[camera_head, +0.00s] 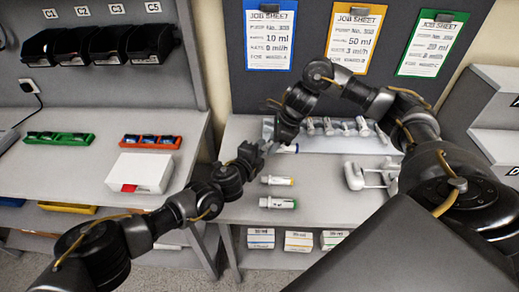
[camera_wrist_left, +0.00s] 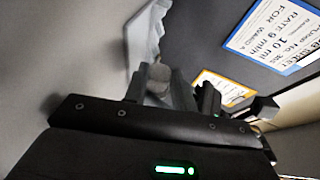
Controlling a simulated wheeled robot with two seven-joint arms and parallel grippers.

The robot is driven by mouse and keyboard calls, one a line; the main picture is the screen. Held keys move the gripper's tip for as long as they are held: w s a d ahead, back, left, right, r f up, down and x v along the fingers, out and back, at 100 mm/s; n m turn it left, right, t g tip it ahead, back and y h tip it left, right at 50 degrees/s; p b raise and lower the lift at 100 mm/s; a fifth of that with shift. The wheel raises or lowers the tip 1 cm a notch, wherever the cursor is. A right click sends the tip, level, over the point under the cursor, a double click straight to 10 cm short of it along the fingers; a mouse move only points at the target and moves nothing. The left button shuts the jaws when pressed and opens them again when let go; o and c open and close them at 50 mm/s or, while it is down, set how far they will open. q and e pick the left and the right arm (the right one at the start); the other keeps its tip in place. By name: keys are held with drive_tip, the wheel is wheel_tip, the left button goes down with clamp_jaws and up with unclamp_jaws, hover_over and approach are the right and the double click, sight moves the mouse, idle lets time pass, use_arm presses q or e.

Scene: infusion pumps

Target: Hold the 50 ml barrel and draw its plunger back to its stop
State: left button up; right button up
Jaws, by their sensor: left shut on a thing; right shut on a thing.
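My left gripper (camera_head: 257,151) and my right gripper (camera_head: 275,138) meet close together above the front left of the syringe tray. Both are shut, with the held piece almost wholly hidden by the jaws and wrists in the head view. In the left wrist view, my left gripper (camera_wrist_left: 165,100) has a grey rounded piece (camera_wrist_left: 157,76) between its fingers, seemingly part of the 50 ml syringe. I cannot tell its barrel from its plunger, nor how far the plunger is drawn.
The pale tray (camera_head: 382,145) holds several syringe pieces. Blue-, yellow- (camera_head: 277,180) and green-marked (camera_head: 278,202) containers lie on the table near the arms. A white bracket-like item (camera_head: 355,177) stands at right. Job sheets (camera_head: 355,38) hang behind. Bare table lies front right.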

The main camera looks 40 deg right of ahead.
use_arm(q)
drive_tip(key=w+a, duration=0.1)
drive_tip(key=a, duration=0.1)
drive_tip(key=w+a, duration=0.2)
drive_tip(key=shift+w+a, duration=0.1)
drive_tip(key=shift+a, duration=0.05)
drive_tip(key=o, duration=0.9)
drive_tip(key=shift+r, duration=0.1)
drive_tip(key=v, duration=1.2)
